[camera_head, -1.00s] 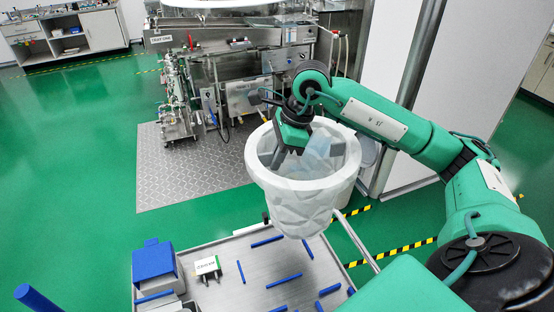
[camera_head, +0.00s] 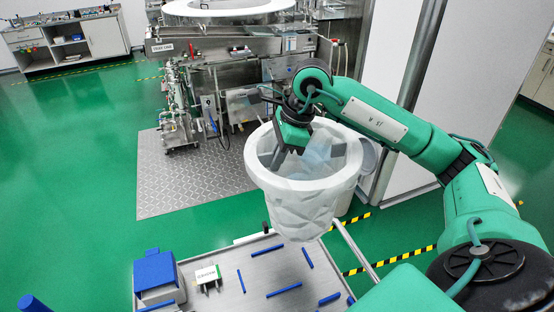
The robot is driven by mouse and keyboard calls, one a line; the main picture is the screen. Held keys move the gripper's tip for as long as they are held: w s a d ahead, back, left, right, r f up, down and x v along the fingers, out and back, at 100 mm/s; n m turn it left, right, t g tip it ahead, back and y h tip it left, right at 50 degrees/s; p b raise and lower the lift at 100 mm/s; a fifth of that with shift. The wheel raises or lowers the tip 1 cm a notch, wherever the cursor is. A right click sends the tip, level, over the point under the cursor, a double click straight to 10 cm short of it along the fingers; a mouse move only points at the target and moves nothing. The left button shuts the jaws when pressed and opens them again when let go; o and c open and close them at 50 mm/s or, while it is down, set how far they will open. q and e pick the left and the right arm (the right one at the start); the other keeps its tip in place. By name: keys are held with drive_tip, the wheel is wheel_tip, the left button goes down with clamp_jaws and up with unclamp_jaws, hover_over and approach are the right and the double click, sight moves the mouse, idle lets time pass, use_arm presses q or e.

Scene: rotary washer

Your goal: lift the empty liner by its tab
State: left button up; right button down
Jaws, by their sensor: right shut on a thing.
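The liner (camera_head: 300,205) is a white, bucket-shaped thing with a thick rim and a creased lower wall. It hangs mouth up near the middle of the head view, seemingly above the floor and the back edge of the metal tray. My right gripper (camera_head: 281,155) reaches down into its mouth and is shut, with the fingertips near the inner left wall. The tab is hidden or cannot be told apart at the fingers. A pale bluish, see-through patch shows inside the liner, and I see no contents. My left gripper is not in view.
A steel machine (camera_head: 235,75) stands behind on a grey plate. A pale bin (camera_head: 367,165) is partly hidden behind the liner. Green floor is clear at left.

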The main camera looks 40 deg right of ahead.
wheel_tip(320, 180, up, 8)
drive_tip(key=p, duration=0.2)
drive_tip(key=shift+f, duration=0.25)
idle(0.6)
